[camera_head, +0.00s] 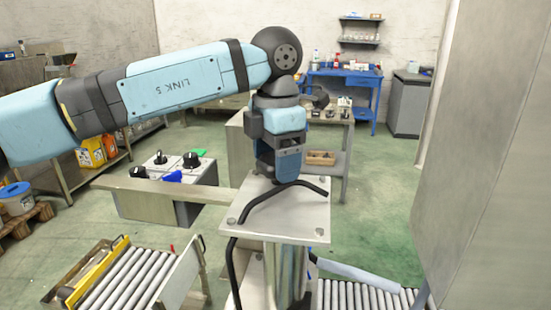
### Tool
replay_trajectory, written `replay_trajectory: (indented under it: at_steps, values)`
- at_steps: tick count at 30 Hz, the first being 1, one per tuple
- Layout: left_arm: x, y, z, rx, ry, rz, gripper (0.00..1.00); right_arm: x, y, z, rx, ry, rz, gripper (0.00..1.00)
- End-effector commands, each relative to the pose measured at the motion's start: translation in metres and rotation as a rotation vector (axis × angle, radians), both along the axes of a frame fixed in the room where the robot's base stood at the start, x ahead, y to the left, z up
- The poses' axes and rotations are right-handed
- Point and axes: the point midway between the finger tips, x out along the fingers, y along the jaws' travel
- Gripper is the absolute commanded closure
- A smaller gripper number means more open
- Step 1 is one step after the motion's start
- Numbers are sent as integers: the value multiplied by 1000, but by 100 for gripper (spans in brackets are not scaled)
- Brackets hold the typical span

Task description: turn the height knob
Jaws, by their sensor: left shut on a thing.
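My left gripper (284,180) points straight down at the middle of a grey metal top plate (260,212) on a column. Its fingers are shut low over the plate. They close on what seems to be the height knob, which the fingers and wrist hide almost wholly; I cannot see its turn angle. A bent black bar or hose (265,204) runs over the plate just in front of the fingers. My right gripper is not in view.
A roller conveyor (125,282) stands at the lower left, and more rollers (365,296) lie at the lower right. A control box with black knobs (190,160) stands left of the plate. A large grey panel (490,160) fills the right side. Green floor lies open right of the plate.

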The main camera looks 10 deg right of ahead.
Motion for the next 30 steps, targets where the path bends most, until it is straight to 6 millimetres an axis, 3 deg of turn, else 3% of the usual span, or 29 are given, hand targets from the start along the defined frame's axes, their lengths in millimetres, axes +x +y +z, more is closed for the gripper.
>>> replay_trajectory:
  at_steps: [9, 10, 13, 23, 30]
  values:
    - [1, 0, 1, -1, -1, 2, 49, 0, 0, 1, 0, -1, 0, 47]
    - [1, 0, 1, -1, -1, 2, 23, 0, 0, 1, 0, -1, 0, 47]
    - [0, 0, 1, -1, -1, 2, 0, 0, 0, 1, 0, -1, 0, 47]
    - [0, 0, 6, 0, -2, 1, 0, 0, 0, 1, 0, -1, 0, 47]
    - [0, 0, 51, -1, -4, 2, 0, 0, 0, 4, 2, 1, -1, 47]
